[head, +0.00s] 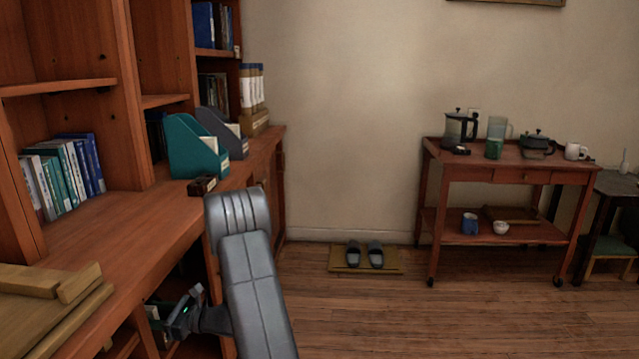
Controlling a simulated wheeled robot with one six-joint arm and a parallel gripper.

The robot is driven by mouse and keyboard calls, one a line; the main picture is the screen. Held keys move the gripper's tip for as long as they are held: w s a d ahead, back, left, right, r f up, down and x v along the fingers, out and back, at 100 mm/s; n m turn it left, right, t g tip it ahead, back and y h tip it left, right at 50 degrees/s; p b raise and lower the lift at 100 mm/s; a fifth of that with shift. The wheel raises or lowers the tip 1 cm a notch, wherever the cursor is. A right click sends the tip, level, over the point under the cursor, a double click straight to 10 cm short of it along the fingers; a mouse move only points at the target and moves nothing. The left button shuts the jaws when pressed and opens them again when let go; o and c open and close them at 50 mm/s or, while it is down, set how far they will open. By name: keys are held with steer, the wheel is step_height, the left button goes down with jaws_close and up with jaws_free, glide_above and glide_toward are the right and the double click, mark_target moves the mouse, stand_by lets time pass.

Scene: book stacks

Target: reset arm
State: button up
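My arm (252,285) rises from the bottom of the head view, beside the front edge of the wooden bookcase counter. It bends at the top, level with the counter. My gripper (172,318) is low and to the left of the arm, below the counter edge, in front of the lower shelf opening. Its fingers are dark and small, and part of the wrist is hidden behind the arm. I cannot tell whether the fingers are open or shut, or whether they hold anything.
The bookcase counter (120,228) holds books (65,172), a teal file holder (193,148) and a grey one (222,132). Wooden boards (50,285) lie at the near left. The middle floor is clear.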

steer(key=d, duration=0.6)
steer(key=shift+s+d, duration=0.25)
steer(key=shift+d, duration=0.1)
